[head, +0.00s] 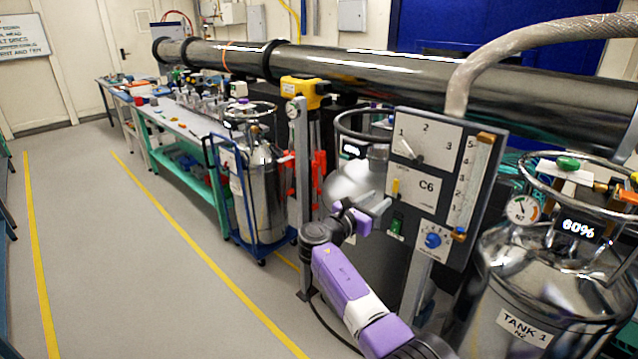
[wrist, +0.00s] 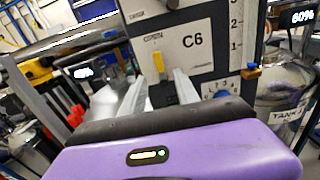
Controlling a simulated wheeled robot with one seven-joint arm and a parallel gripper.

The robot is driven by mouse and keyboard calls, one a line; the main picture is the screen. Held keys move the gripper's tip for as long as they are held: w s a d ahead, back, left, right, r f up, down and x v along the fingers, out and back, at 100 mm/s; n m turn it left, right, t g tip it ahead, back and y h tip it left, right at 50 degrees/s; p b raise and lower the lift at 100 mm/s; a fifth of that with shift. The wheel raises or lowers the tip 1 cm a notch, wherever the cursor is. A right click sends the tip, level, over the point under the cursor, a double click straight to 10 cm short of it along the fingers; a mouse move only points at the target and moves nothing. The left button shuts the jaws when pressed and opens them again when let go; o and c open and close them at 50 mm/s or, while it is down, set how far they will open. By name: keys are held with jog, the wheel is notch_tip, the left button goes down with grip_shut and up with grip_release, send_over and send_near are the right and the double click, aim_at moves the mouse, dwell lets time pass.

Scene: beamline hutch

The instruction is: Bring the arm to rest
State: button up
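My arm, purple and black, reaches up from the bottom of the head view. My gripper (head: 380,203) is in front of the lower left of the grey C6 control panel (head: 478,165). In the wrist view my gripper (wrist: 159,80) has its two grey fingers apart, with nothing between them. The panel's yellow lever (wrist: 158,64) shows beyond the gap, pointing up. I cannot tell whether a finger touches the panel.
The panel also has a blue knob (head: 433,240), a green switch (head: 396,226) and a scale (head: 466,185). TANK 1 (head: 540,285) stands at right, reading 60%. A large pipe (head: 340,65) runs behind. The floor (head: 120,270) at left is clear.

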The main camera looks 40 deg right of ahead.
jog(key=w+a+f+m+t+y, duration=0.4)
jog(key=w+a+m+t+y, duration=0.1)
jog(key=w+a+t, duration=0.3)
jog(key=s+a+f+m+t+y, duration=0.3)
jog(key=s+a+f+y, duration=0.15)
jog(key=a, duration=0.55)
jog(key=s+a+f+m+t+y, duration=0.3)
jog(key=s+a+f, duration=0.15)
jog(key=a, duration=0.55)
jog(key=s+a+r+m+t+y, duration=0.1)
jog(key=s+a+r+m, duration=0.1)
jog(key=s+a, duration=0.5)
jog(key=s+a+r+m+t+y, duration=0.1)
jog(key=s+a+m+y, duration=0.15)
jog(key=s, duration=0.75)
jog(key=s+a+r+m+g+y, duration=0.1)
jog(key=s+a+r, duration=0.1)
jog(key=s, duration=1)
jog(key=s+a+r+m+g+y, duration=0.1)
jog(key=s+a+r+m, duration=0.1)
jog(key=s, duration=1.1)
jog(key=shift+a+r+b, duration=0.3)
jog(key=shift+a+b, duration=0.05)
jog(key=shift+a, duration=0.15)
